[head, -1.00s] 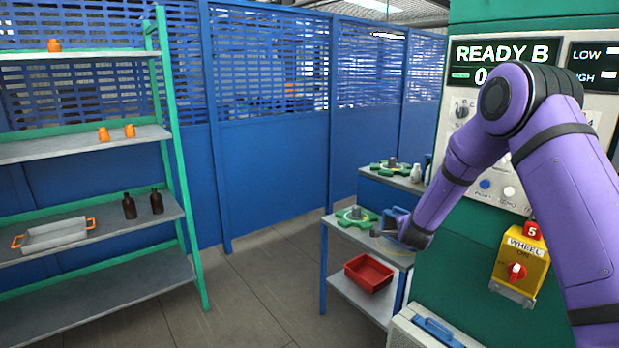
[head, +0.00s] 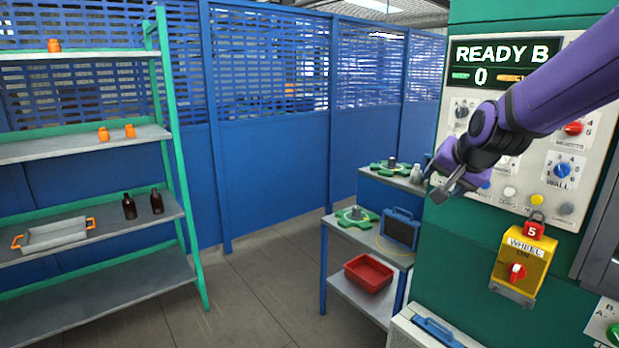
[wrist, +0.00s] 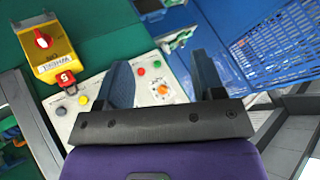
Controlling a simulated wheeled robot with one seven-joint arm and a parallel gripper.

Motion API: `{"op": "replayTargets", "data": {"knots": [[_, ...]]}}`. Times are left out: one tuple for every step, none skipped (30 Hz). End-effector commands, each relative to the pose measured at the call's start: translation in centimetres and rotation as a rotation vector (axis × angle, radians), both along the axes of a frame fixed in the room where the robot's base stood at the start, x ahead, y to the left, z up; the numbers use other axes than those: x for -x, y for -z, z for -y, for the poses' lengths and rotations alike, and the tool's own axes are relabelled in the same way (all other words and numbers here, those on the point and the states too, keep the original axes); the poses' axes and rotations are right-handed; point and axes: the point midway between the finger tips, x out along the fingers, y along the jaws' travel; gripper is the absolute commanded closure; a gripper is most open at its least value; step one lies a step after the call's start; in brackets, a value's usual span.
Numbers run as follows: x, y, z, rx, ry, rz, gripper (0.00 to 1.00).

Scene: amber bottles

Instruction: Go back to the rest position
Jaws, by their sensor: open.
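My gripper (head: 447,193) is raised in front of the machine's control panel (head: 552,190) at the right of the head view. In the wrist view its two fingers (wrist: 165,85) stand apart with nothing between them. The panel's knobs and buttons show behind the fingers there. My purple arm reaches in from the upper right and covers part of the panel.
A small stand (head: 370,251) holds green fixtures, a blue case (head: 400,230) and a red bin (head: 369,272). A yellow box (head: 520,266) with a red lock juts from the machine. A shelf (head: 130,218) at left holds amber bottles (head: 143,205) and a tray (head: 55,236). Floor between is clear.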

Motion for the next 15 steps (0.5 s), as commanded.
{"op": "replayTargets", "data": {"knots": [[1.9,-1.0,0.1,0.024,-0.028,-0.008,0.38],[2.9,-1.3,0.1,0.039,-0.045,-0.018,0.38],[4.3,-1.8,0.2,0.060,-0.069,-0.031,0.38],[5.4,-2.1,0.3,0.074,-0.086,-0.039,0.38],[6.4,-2.4,0.3,0.090,-0.103,-0.048,0.38],[7.9,-2.7,0.4,0.110,-0.126,-0.061,0.38],[8.9,-3.0,0.5,0.125,-0.143,-0.069,0.38],[10.0,-3.1,0.6,0.139,-0.160,-0.079,0.38],[11.5,-3.4,0.7,0.160,-0.183,-0.092,0.38],[12.6,-3.5,0.8,0.176,-0.200,-0.102,0.38],[13.7,-3.6,0.9,0.190,-0.216,-0.113,0.38],[15.1,-3.8,1.0,0.209,-0.238,-0.125,0.38],[16.2,-3.8,1.1,0.223,-0.254,-0.136,0.38],[17.3,-3.8,1.2,0.238,-0.270,-0.146,0.38],[18.7,-3.9,1.4,0.256,-0.290,-0.159,0.38]]}}
